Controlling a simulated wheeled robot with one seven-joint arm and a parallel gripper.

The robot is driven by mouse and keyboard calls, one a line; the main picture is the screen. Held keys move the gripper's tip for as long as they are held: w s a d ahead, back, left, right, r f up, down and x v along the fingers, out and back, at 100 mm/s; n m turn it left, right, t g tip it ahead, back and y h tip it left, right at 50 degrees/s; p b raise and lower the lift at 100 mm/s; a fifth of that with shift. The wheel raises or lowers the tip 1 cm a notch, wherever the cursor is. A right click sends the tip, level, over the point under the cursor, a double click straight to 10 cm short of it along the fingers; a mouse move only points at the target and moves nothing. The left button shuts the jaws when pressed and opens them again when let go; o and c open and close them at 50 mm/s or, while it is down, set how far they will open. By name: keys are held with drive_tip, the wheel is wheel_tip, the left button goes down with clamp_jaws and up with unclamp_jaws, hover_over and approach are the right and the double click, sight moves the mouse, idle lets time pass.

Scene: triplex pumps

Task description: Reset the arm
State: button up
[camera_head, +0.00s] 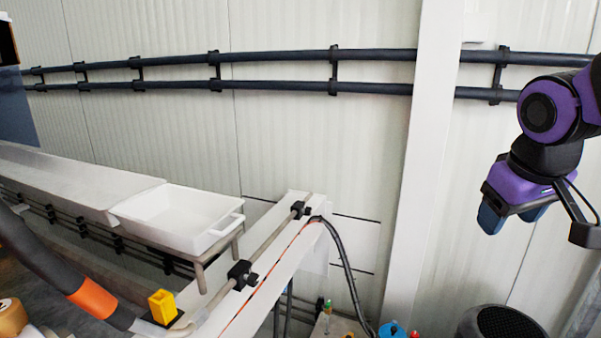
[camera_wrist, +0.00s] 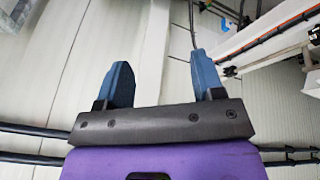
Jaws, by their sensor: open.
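My gripper (camera_head: 512,214) hangs at the upper right of the head view, at the end of my purple and black arm. Its blue fingers point down and are apart with nothing between them. In the wrist view my gripper (camera_wrist: 160,85) shows two separate blue fingers, open and empty. It is in the air, to the right of the white post and touching nothing that I can see.
A white tray (camera_head: 150,230) sits on a rack at the left. A yellow block (camera_head: 162,306) is at the lower left. A white post (camera_head: 420,170) stands left of my arm. Dark pipes (camera_head: 280,86) run along the wall. A black bin (camera_head: 500,322) is below my gripper.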

drive_tip(key=s+r+m+t+y, duration=0.1)
drive_tip(key=s, duration=0.9)
drive_tip(key=shift+a+r+m+y, duration=0.3)
drive_tip(key=shift+r+m, duration=0.05)
drive_tip(key=shift+m, duration=0.05)
